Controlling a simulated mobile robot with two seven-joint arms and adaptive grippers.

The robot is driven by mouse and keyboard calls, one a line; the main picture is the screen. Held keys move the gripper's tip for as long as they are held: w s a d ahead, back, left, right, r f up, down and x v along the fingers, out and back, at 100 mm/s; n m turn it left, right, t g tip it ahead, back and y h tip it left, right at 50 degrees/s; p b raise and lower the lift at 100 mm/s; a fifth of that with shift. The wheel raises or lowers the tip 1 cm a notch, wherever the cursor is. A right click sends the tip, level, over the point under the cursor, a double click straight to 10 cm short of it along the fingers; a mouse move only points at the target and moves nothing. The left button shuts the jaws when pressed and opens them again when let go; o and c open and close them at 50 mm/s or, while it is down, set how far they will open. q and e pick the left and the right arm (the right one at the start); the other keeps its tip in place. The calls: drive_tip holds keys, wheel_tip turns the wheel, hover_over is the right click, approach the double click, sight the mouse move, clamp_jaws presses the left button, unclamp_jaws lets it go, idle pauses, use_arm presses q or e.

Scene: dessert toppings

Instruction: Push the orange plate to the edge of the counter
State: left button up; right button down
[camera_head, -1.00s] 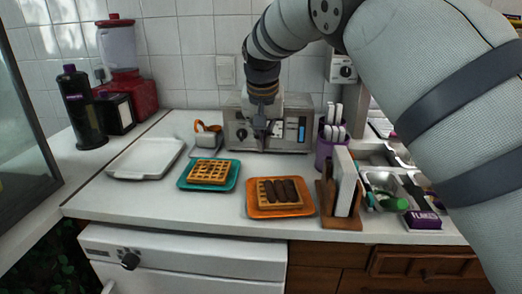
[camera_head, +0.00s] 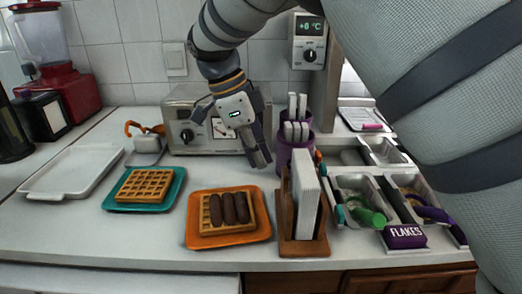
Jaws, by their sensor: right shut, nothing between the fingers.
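The orange plate (camera_head: 197,240) lies on the white counter (camera_head: 100,238), a short way back from its front edge. A waffle (camera_head: 212,226) with dark chocolate bars (camera_head: 228,209) across it sits on the plate. My right gripper (camera_head: 261,161) is shut and empty. It hangs pointing down behind the plate and a little to its right, in front of the toaster oven, apart from the plate. My left gripper is not in view.
A wooden holder (camera_head: 285,223) with white napkins stands close to the plate's right. A teal plate (camera_head: 112,206) with a plain waffle lies to its left. A purple utensil cup (camera_head: 288,158) stands behind. The counter in front of the plate is clear.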

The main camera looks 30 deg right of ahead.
drive_tip(key=x, duration=0.6)
drive_tip(key=shift+d+f, duration=0.1)
drive_tip(key=shift+w+a, duration=0.6)
drive_tip(key=shift+a, duration=0.25)
